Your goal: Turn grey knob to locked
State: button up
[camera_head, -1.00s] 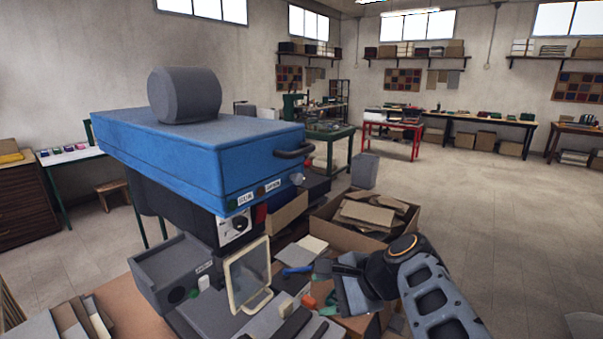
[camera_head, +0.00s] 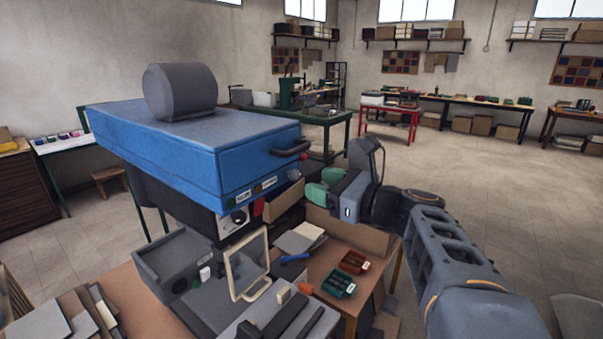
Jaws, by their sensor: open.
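A blue machine housing (camera_head: 205,160) stands at the left, with a big grey drum-like cylinder (camera_head: 180,92) on top. On its front edge are small white labels and a dark handle (camera_head: 291,148). A small grey knob (camera_head: 294,174) shows at the right end of this front; its pointer and the label wording are too small to read. My gripper (camera_head: 323,184) is open and empty, just right of the knob and apart from it in the picture. Its green-padded fingertips face left, toward the housing. The depth gap to the knob is hard to judge.
Below the housing are a pale framed panel (camera_head: 246,263), a grey box (camera_head: 172,262) and dark bars. Small red (camera_head: 353,262) and green (camera_head: 338,286) trays lie on the bench under my arm. A cardboard box (camera_head: 345,232) stands behind. Open floor lies to the right.

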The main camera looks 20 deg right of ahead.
aim_at(297, 177)
jog(key=shift+p+x, duration=0.5)
jog(key=shift+x, duration=2.35)
jog(key=shift+f, duration=0.1)
jog(key=c, duration=0.9)
